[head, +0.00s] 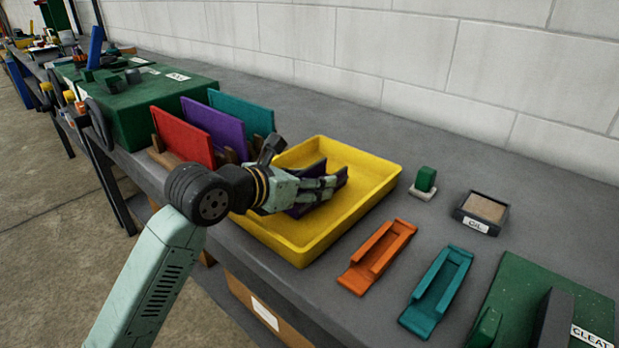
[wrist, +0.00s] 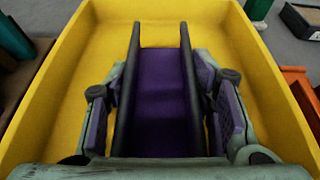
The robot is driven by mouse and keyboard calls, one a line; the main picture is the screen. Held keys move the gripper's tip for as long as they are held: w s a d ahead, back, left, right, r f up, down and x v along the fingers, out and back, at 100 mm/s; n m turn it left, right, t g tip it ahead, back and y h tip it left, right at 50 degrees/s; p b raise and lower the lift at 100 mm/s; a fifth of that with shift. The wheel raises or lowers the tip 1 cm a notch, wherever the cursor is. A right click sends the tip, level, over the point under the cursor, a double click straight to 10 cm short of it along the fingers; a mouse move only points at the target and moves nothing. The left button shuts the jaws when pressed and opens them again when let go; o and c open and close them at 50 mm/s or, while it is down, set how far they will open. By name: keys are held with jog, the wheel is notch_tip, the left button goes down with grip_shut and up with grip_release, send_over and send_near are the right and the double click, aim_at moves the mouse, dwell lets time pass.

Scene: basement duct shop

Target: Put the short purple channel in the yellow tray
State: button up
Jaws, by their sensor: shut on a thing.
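The short purple channel (wrist: 163,85) is between the fingers of my gripper (wrist: 165,118) in the wrist view, with its two upright walls facing the finger pads. My gripper (head: 330,188) is shut on it. In the head view the channel (head: 303,209) shows partly behind the fingers. The yellow tray (head: 375,208) lies around and below the channel, and its rim (wrist: 70,60) surrounds the channel in the wrist view. The channel is over or inside the tray; I cannot tell whether it touches the floor. The fingers hide part of the channel.
An orange channel (head: 377,257) and a teal channel (head: 436,291) lie right of the tray. Red (head: 182,137), purple (head: 213,128) and teal (head: 242,113) sheets stand upright at its left. A small dark box (head: 481,213) and a green block (head: 425,179) sit behind right.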

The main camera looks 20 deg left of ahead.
jog(key=shift+f+b, duration=0.2)
jog(key=shift+b, duration=0.15)
jog(key=o, duration=1.2)
jog(key=shift+r, duration=0.15)
